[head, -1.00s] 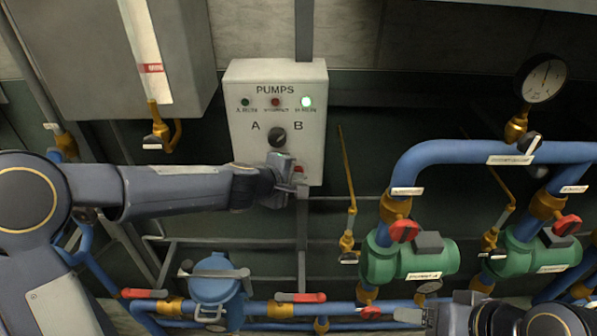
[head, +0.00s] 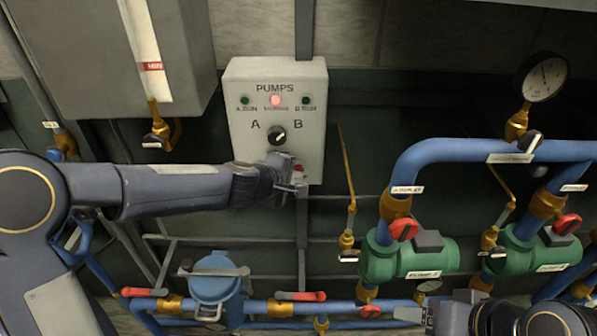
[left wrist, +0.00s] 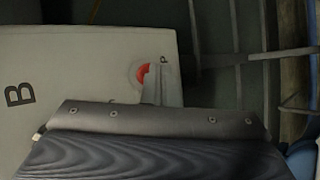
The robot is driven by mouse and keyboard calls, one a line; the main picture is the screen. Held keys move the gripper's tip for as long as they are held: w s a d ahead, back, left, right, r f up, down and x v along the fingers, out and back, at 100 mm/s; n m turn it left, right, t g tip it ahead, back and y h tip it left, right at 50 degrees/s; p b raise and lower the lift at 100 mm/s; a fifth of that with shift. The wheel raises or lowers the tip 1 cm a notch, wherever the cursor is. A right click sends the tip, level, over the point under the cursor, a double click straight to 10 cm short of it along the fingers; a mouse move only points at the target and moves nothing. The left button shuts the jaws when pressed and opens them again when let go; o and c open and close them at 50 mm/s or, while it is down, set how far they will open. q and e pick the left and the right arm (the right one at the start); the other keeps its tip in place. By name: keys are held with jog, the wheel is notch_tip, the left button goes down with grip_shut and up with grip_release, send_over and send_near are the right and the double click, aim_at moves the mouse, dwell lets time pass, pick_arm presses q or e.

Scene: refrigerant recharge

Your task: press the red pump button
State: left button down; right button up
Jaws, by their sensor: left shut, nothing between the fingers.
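The grey pump panel (head: 238,112), marked PUMPS, hangs on the wall. Its middle lamp (head: 276,100) is lit red and the two outer lamps are dark green. A black selector knob (head: 278,136) sits between A and B. The red pump button (head: 299,169) is at the panel's lower right, partly hidden by my left gripper (head: 296,187). The left gripper is shut and empty. In the left wrist view, its fingertips (left wrist: 160,82) overlap the right part of the red button (left wrist: 142,74); I cannot tell whether they touch. My right gripper (head: 418,314) is low at the right, its jaws unclear.
Blue pipes (head: 460,152) with green pumps (head: 408,261) and red valve handles fill the right. A pressure gauge (head: 541,77) stands above them. A blue canister (head: 214,282) is at the lower middle. A grey tank (head: 85,60) hangs upper left.

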pick_arm(q)
jog(key=shift+s, duration=0.55)
jog(key=s+b, duration=0.1)
jog(key=s, duration=0.4)
jog(key=shift+b, duration=0.4)
dwell(0.4)
